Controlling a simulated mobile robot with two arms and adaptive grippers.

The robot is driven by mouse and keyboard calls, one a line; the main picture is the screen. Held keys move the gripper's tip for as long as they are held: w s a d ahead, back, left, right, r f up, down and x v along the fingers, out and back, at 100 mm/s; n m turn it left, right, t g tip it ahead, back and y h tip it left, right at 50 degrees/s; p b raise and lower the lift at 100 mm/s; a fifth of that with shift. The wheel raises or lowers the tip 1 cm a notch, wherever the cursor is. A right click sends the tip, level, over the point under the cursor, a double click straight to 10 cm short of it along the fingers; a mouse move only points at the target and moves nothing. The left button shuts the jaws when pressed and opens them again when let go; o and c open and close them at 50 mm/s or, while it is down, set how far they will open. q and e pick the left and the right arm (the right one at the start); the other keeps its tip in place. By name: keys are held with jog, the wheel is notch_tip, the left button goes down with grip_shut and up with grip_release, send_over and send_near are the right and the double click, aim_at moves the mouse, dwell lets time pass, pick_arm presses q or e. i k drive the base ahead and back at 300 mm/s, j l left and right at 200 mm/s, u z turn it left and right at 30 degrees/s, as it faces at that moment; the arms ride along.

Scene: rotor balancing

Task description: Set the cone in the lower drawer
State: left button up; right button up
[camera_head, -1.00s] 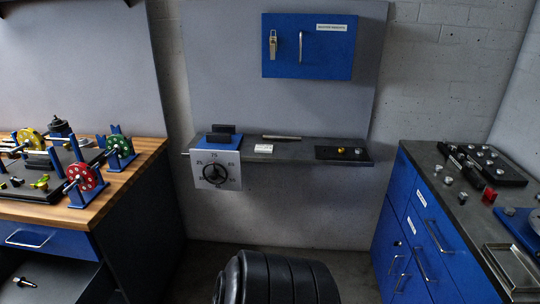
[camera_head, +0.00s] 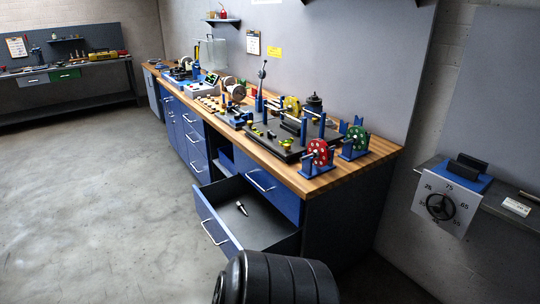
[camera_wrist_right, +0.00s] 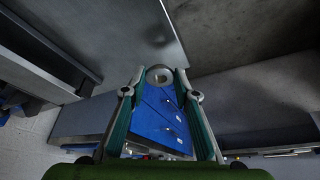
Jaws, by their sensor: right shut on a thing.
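My right gripper (camera_wrist_right: 160,78) is shut on a small round grey metal piece with a hole (camera_wrist_right: 160,74), seen end-on between the fingertips in the right wrist view. It may be the cone; its full shape is hidden. In the head view the lower drawer (camera_head: 213,222) at the near end of the wooden bench is pulled open. A small silver-and-black piece (camera_head: 243,209) lies on its dark floor. Neither gripper shows in the head view.
The wooden bench (camera_head: 375,157) carries rotor stands with a red wheel (camera_head: 319,152) and a green wheel (camera_head: 357,140). A wall shelf with a dial plate (camera_head: 440,204) stands at the right. The concrete floor left of the drawer is clear.

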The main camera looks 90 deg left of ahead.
aim_at(232, 227)
jog(key=j+u, duration=0.15)
jog(key=u, duration=3.45)
jog(key=i+l+u, duration=0.15)
jog(key=i, duration=0.35)
jog(key=i+u, duration=0.1)
jog(key=i, duration=0.4)
